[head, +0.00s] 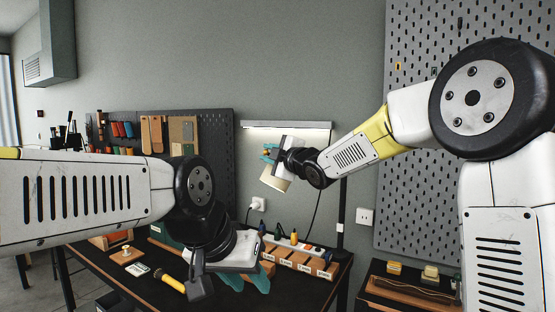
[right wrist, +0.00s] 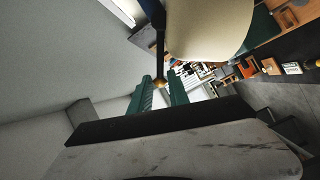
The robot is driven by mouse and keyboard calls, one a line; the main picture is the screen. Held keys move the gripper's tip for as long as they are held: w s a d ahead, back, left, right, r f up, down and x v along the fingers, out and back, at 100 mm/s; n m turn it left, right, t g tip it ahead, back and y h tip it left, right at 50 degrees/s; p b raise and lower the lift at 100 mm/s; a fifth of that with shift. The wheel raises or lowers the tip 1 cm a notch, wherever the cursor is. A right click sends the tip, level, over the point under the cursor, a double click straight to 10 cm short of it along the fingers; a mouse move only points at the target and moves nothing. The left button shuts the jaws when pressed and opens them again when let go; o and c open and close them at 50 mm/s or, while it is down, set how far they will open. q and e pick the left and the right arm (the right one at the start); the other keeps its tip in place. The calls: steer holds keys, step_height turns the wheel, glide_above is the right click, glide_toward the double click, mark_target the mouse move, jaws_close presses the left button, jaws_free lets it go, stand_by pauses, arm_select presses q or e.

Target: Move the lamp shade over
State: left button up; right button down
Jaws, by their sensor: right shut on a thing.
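The cream lamp shade (head: 275,179) hangs below my right gripper (head: 270,153) in front of the grey wall. In the right wrist view the shade (right wrist: 208,28) is at the top, beside a dark rod with a brass knob (right wrist: 160,83). The teal fingers of my right gripper (right wrist: 160,93) are closed at this knob; the exact contact is hard to see. My left gripper (head: 246,282) is low over the black table, its two teal fingers apart and empty. The lamp's remaining structure is largely hidden behind my right gripper.
The black workbench (head: 225,298) holds a yellow-handled tool (head: 172,283) and a wooden rack (head: 300,262) of several tools. A dark pegboard (head: 218,150) with hanging tools is behind on the left. A lit bar (head: 287,125) and a black post (head: 342,215) stand near the shade.

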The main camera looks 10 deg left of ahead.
steer(key=shift+r, duration=0.1)
steer(key=shift+w+d+r, duration=0.2)
steer(key=shift+d+r, duration=0.05)
steer(key=shift+r, duration=0.1)
steer(key=c, duration=1.2)
jaws_free()
steer(key=shift+o, duration=0.2)
